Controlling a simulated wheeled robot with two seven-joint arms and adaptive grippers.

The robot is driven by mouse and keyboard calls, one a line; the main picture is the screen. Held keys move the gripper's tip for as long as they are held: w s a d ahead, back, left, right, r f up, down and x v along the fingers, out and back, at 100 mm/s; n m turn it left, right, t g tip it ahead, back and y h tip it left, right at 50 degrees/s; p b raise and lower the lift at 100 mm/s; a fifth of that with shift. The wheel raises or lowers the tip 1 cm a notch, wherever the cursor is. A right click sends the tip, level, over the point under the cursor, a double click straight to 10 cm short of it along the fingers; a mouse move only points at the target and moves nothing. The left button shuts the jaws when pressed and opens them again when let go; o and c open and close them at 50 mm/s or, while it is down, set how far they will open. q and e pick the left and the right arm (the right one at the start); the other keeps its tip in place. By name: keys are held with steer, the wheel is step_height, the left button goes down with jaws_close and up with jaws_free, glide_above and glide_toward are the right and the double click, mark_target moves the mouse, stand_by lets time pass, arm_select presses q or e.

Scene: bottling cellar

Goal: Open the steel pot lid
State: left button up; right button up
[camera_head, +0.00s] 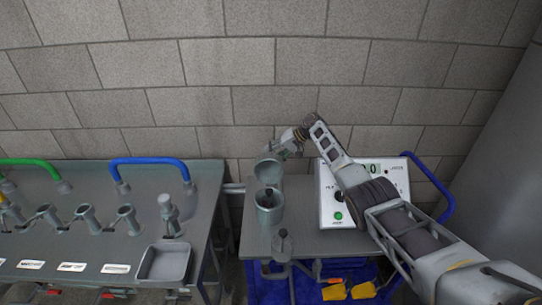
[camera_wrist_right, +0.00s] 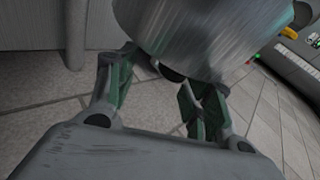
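The steel pot (camera_head: 268,214) is a grey cylinder on the small grey table. Its round lid (camera_head: 268,171) is tilted up at the pot's back, and the dark mouth of the pot shows below it. My right gripper (camera_head: 283,151) is just above and to the right of the raised lid. In the right wrist view a brushed steel surface (camera_wrist_right: 205,35) with a dark knob lies ahead of my right gripper (camera_wrist_right: 157,72). The fingers are apart, and I see nothing clamped between them. Whether they touch the lid is unclear. My left gripper is not in view.
A white control box (camera_head: 326,207) with a green button stands right of the pot, under my right arm. A small steel fixture (camera_head: 282,243) stands in front of the pot. The left bench (camera_head: 90,222) holds taps and a square tray (camera_head: 165,263). A block wall (camera_head: 230,62) closes the back.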

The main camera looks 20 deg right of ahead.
arm_select(q)
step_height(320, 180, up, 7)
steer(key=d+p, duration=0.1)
steer(key=p, duration=0.5)
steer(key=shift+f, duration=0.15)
arm_select(e)
steer(key=w+v, duration=0.2)
steer(key=v, duration=1)
steer(key=shift+d+r, duration=0.4)
steer(key=shift+d, duration=0.2)
arm_select(q)
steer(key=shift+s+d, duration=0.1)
steer(key=shift+p, duration=0.3)
stand_by(0.5)
arm_select(e)
steer(key=v, duration=1.2)
stand_by(0.7)
